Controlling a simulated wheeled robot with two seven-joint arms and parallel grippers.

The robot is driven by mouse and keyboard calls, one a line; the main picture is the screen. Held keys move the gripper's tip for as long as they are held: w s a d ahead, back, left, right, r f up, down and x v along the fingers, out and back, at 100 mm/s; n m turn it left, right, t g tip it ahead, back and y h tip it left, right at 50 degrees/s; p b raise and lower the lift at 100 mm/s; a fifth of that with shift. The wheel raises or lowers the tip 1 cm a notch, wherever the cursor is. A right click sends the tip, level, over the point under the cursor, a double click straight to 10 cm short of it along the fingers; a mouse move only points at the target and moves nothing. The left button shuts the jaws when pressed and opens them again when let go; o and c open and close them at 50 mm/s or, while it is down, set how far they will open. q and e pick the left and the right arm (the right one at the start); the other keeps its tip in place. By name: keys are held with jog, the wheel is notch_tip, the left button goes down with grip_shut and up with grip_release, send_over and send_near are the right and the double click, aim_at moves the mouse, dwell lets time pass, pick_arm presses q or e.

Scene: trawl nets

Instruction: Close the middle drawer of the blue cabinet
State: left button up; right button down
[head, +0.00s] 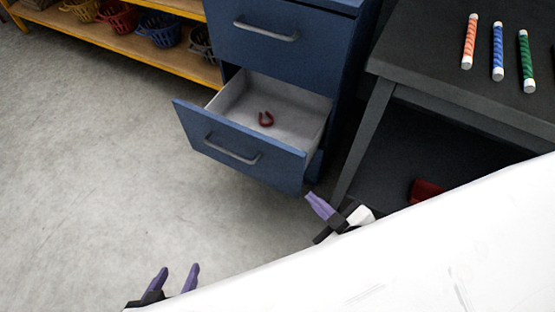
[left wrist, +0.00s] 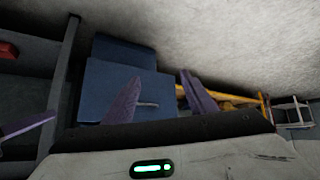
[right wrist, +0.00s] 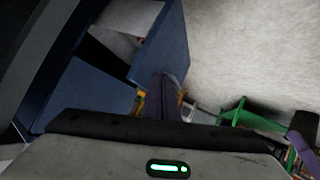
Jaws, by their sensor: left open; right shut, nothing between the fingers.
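The blue cabinet (head: 285,50) stands at the top middle of the head view. A shut drawer front with a grey handle (head: 265,33) is above a drawer (head: 235,145) that is pulled well out. A dark red horseshoe-shaped thing (head: 266,119) lies inside the open drawer. My right gripper (head: 308,195) is shut and empty, at the right end of the open drawer's front; I cannot tell if it touches. Its fingers overlap the blue drawer front (right wrist: 165,50) in the right wrist view. My left gripper (head: 178,275) is open and empty, low over the floor, apart from the drawer.
A dark table (head: 440,75) with orange, blue and green sticks stands right of the cabinet. A red thing (head: 425,190) lies beneath it. A wooden shelf (head: 130,55) with coloured baskets stands at left. The floor (head: 90,170) left of the drawer is clear.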

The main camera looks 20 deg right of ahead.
aim_at(287, 159)
jog(key=w+n+t+y+b, duration=0.1)
jog(key=w+n+y+b, duration=0.1)
jog(key=w+n, duration=0.2)
jog(key=w+a+n+t+y+b, duration=0.1)
jog(key=w+n+y+b, duration=0.1)
jog(key=w+n, duration=0.3)
jog(key=w+a+n+t+y+b, duration=0.1)
jog(key=w+n+y+b, duration=0.2)
jog(key=n, duration=0.5)
jog(key=shift+w+f+n+t+b, duration=0.15)
jog(key=shift+w+n+t+b, duration=0.4)
jog(key=shift+w, duration=0.65)
pick_arm(q)
jog(key=shift+h, duration=0.3)
jog(key=f, duration=0.3)
jog(key=d+f, duration=0.1)
jog(key=f, duration=0.1)
jog(key=shift+w+f, duration=0.15)
jog(key=shift+f, duration=0.1)
